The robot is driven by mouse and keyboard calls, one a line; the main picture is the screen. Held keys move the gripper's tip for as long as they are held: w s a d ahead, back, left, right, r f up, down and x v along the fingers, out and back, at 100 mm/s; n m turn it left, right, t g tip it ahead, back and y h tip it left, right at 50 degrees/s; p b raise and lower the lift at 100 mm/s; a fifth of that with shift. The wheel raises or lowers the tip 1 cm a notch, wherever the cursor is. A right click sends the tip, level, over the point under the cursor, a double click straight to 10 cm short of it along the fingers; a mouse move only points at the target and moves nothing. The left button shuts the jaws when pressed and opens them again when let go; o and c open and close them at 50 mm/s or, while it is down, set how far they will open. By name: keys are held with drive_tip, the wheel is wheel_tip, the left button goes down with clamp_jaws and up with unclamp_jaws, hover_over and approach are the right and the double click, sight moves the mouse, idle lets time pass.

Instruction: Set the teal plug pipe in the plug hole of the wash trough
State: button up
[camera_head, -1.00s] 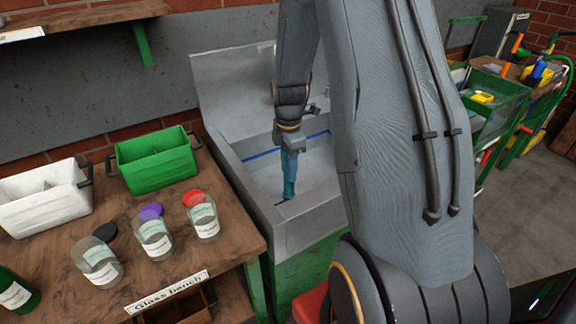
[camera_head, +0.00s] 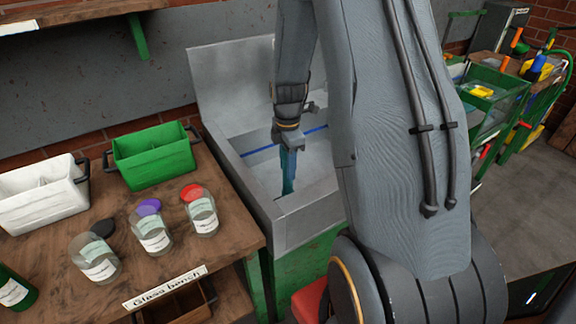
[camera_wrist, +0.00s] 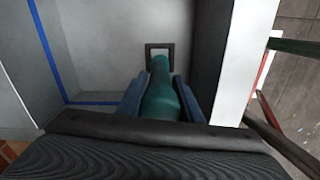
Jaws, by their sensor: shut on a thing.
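The teal plug pipe (camera_head: 288,178) is upright in my gripper (camera_head: 288,152), inside the wash trough (camera_head: 296,234). In the wrist view, the blue fingers of my gripper (camera_wrist: 160,100) are shut on both sides of the pipe (camera_wrist: 160,88). The far end of the pipe overlaps the dark square rim of the plug hole (camera_wrist: 160,46) at its near side. Whether the tip has entered the hole or is just above it, I cannot tell. In the head view the pipe's lower end is close to the trough floor.
The trough's wall (camera_wrist: 214,60) is close on the right in the wrist view. A wooden bench (camera_head: 190,240) left of the trough holds several jars, a green bin (camera_head: 152,158) and a white bin (camera_head: 42,200). My arm hides the trough's right part.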

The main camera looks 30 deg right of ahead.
drive_tip(key=shift+f, duration=0.1)
idle(0.3)
drive_tip(key=shift+f+b, duration=0.4)
drive_tip(key=shift+f, duration=0.6)
drive_tip(key=shift+f, duration=0.65)
drive_tip(key=shift+f+b, duration=0.35)
drive_tip(key=shift+f, duration=0.4)
idle(0.7)
drive_tip(key=o, duration=1)
